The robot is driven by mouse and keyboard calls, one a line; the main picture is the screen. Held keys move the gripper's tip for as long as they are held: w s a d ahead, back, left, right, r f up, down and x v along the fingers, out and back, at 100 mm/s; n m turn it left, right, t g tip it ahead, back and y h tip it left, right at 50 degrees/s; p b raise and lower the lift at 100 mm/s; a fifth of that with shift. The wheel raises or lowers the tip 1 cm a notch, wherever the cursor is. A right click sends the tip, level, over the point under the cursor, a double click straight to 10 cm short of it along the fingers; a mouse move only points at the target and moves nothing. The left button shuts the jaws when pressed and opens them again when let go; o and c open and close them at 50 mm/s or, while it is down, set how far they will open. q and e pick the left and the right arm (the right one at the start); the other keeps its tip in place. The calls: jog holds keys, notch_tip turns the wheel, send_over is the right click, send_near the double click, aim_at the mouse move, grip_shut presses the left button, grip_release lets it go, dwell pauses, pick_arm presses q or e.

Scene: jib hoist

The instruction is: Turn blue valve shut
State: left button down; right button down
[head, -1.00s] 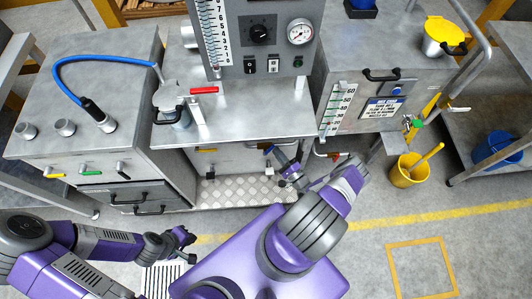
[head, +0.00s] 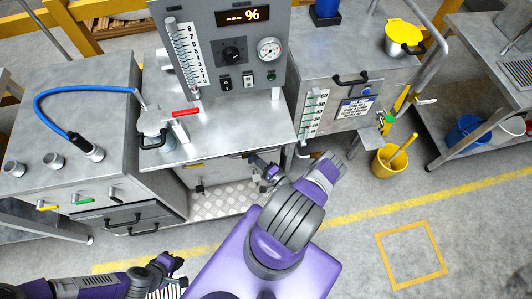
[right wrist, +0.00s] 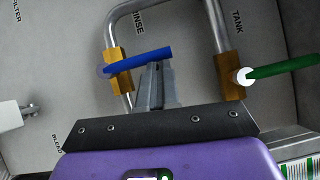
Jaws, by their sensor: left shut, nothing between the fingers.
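The blue valve's lever (right wrist: 140,60) shows in the right wrist view, sticking out to the right from a brass body (right wrist: 117,82) on a bent metal pipe near the label "RINSE". The lever lies across the pipe, tilted slightly up to the right. My right gripper (right wrist: 158,70) has its fingers close together, with the tips at the lever's underside near its free end; contact is hard to judge. In the head view this gripper (head: 260,163) is small and low under the bench. My left gripper (head: 174,264) is shut and empty above the floor at lower left.
A green-handled lever (right wrist: 285,67) on a second brass body stands right of the blue one, near "TANK". A white fitting (right wrist: 14,114) is at left. The steel bench (head: 215,130) overhangs the valves. A yellow bucket (head: 388,163) stands on the floor at right.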

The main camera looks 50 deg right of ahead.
jog(key=shift+w+d+r, duration=0.1)
jog(key=shift+d, duration=0.05)
jog(key=s, duration=1.3)
jog(key=shift+s+d, duration=0.15)
jog(key=shift+d, duration=0.15)
